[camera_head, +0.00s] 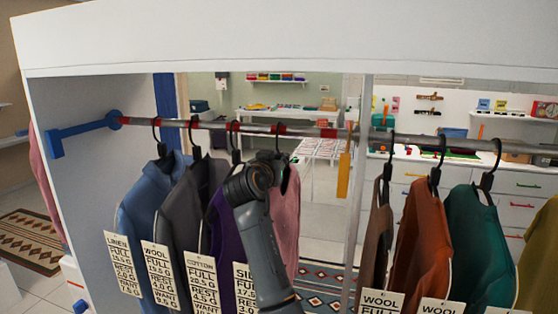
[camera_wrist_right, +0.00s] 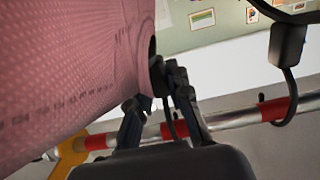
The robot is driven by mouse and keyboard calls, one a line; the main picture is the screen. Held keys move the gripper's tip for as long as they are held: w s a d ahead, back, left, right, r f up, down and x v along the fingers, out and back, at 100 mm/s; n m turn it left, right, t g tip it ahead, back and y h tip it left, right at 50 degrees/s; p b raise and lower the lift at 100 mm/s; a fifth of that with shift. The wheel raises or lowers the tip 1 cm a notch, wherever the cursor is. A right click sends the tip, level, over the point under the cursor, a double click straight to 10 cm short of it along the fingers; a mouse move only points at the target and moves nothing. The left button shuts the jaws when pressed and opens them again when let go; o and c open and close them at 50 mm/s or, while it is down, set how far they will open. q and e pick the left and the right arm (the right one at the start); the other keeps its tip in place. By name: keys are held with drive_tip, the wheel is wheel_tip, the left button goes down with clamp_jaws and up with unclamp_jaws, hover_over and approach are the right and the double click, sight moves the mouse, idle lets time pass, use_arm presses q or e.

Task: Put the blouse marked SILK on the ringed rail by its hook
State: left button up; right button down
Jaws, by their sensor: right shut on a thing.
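The pink blouse (camera_head: 286,215) hangs upright at the right end of the left group of clothes, partly behind my right arm. A tag beginning "SIL" (camera_head: 245,287) shows beside my arm. My right gripper (camera_head: 268,170) is shut on the blouse's black hanger, just below the rail. The right wrist view shows the fingers (camera_wrist_right: 160,100) at the hanger neck, with the pink cloth (camera_wrist_right: 75,75) at left. The hanger hook (camera_head: 278,138) overlaps the ringed rail (camera_head: 215,125); I cannot tell whether it bears on it. My left gripper is out of view.
Blue (camera_head: 148,205), grey (camera_head: 185,215) and purple (camera_head: 221,222) garments hang close on the left. A yellow strip (camera_head: 344,172) hangs right of the blouse. Brown, rust (camera_head: 418,235) and green (camera_head: 478,235) garments hang further right. Some rail is free between the groups.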

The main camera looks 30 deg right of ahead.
drive_tip(key=shift+f, duration=0.25)
drive_tip(key=c, duration=1.2)
unclamp_jaws()
drive_tip(key=shift+a, duration=0.1)
drive_tip(key=v, duration=1.2)
